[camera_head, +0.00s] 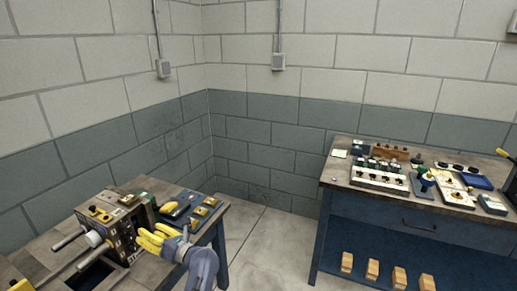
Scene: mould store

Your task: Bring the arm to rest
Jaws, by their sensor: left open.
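My left gripper (149,238), with yellow fingers and a grey wrist, is at the lower left of the head view. It is open, and I see nothing between its fingers. It is over the right part of the left workbench (42,247), close beside a dark metal mould block (120,232) with rods and a pale round fitting on its left side. I cannot tell whether the fingers touch the block. My right gripper is not in view.
A blue tray with yellow-marked parts (190,209) lies behind my gripper. A second bench (335,176) at the right holds several small fixtures, with wooden blocks (373,269) on its lower shelf. Bare floor (262,235) lies between the benches. Block walls close the corner behind.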

